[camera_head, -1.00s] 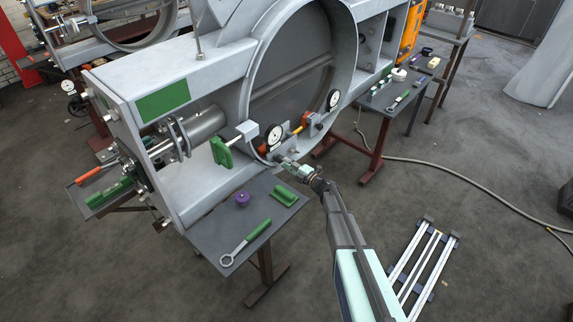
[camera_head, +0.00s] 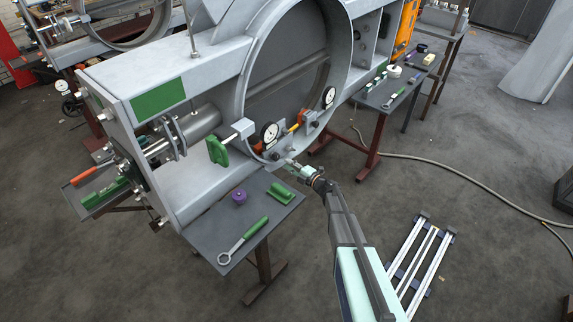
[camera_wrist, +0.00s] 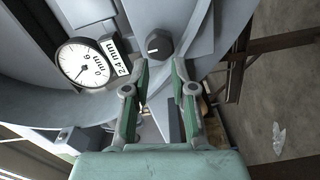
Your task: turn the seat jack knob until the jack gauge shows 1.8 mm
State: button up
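In the wrist view the jack knob (camera_wrist: 159,46) is a dark round knob with a pale mark, set on a grey metal plate. The jack gauge (camera_wrist: 83,64) is a white dial to its left, and the readout beside it (camera_wrist: 116,56) shows 2.4 mm. My gripper (camera_wrist: 161,70) is open, its two green-and-grey fingers apart with the knob beyond and between the tips. It appears apart from the knob. In the head view my gripper (camera_head: 291,164) is just right of and below the nearer dial (camera_head: 270,132).
A second dial (camera_head: 328,97) sits farther along the ring frame (camera_head: 243,75). A side table (camera_head: 215,222) below holds a purple knob (camera_head: 239,197), a green block (camera_head: 280,192) and a green-handled wrench (camera_head: 243,240). A rail frame (camera_head: 420,258) lies on the floor at right.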

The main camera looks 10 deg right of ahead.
jog(key=v, duration=0.3)
jog(key=shift+s+d, duration=0.25)
jog(key=shift+s, duration=0.05)
